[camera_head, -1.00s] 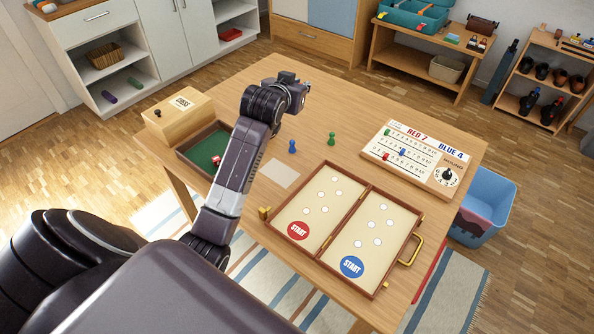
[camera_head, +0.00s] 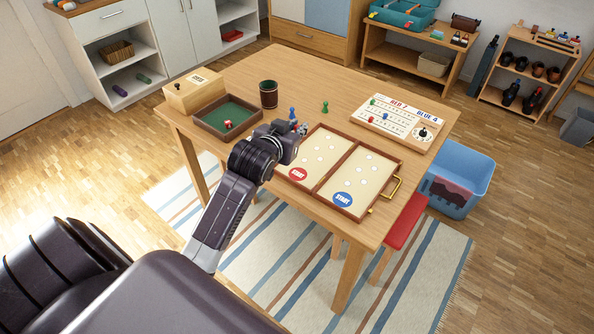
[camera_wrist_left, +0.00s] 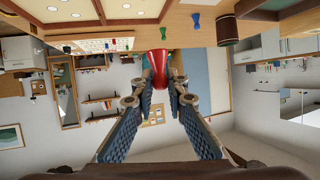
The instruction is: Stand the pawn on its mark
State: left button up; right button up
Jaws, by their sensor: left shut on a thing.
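My left gripper (camera_head: 299,129) is shut on a red pawn (camera_wrist_left: 157,65), held in the air between the fingertips (camera_wrist_left: 160,82) in the left wrist view. In the head view the gripper is just beyond the left edge of the open wooden game board (camera_head: 345,208), and the pawn is too small to make out clearly. The board has a red START circle (camera_head: 298,174) and a blue START circle (camera_head: 342,199). A blue pawn (camera_head: 292,113) and a green pawn (camera_head: 325,107) stand on the table behind the board. My right gripper is not in view.
A dark cup (camera_head: 268,94), a green-lined tray (camera_head: 212,123) with a red die (camera_head: 228,124), and a wooden box (camera_head: 194,95) stand at the table's left. A scoreboard (camera_head: 385,128) lies at the right. A blue bin (camera_head: 466,170) is on the floor beyond the table.

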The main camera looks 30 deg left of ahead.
pick_arm(q)
notch_tip(320, 180, down, 10)
jog(key=shift+f+b, duration=0.1)
jog(key=shift+b, duration=0.2)
jog(key=shift+s+f, duration=0.1)
jog(key=shift+f, duration=1.95)
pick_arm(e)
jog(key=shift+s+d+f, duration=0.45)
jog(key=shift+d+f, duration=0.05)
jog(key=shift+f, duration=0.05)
pick_arm(q)
jog(key=o, duration=0.7)
jog(key=shift+f, duration=0.15)
jog(key=shift+o, duration=0.2)
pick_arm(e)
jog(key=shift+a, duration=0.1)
